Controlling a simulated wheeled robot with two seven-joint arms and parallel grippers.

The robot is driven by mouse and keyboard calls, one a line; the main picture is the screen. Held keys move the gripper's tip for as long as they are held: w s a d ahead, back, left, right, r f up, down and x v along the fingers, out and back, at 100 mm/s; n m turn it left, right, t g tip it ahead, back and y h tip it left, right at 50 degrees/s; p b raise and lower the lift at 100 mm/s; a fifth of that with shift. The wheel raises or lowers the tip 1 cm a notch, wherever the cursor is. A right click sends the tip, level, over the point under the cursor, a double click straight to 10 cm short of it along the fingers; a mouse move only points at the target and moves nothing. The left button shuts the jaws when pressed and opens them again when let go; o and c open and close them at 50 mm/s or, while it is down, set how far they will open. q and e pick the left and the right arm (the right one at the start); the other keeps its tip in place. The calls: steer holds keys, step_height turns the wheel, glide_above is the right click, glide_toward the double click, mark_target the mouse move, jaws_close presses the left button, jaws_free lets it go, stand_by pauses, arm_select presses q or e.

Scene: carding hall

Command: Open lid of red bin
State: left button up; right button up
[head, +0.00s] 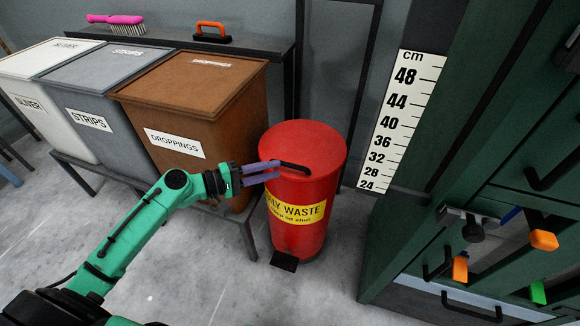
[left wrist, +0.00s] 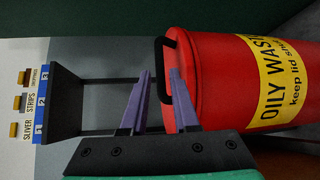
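The red bin (head: 293,225) stands on the floor at the centre of the head view, with a yellow oily waste label. Its round red lid (head: 310,143) is down, with a black bar handle (head: 295,168) at its near edge. A black pedal (head: 284,261) shows at the bin's foot. My left gripper (head: 277,170) points at the handle from the left, its purple fingers parted. In the left wrist view the fingers (left wrist: 160,73) are apart, with part of the handle (left wrist: 163,55) close to their tips. I cannot tell whether they touch it. My right gripper is not in view.
White, grey and brown bins (head: 190,95) stand on a low rack at left. A pink brush (head: 117,19) and an orange-handled tool (head: 211,32) lie on the shelf behind. A green cabinet (head: 480,130) with protruding handles is at right. Bare floor (head: 200,265) lies in front.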

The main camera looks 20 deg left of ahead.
mark_target(291, 164)
arm_select(q)
steer(key=x, duration=0.6)
steer(key=shift+c, duration=0.3)
jaws_close()
stand_by(1.0)
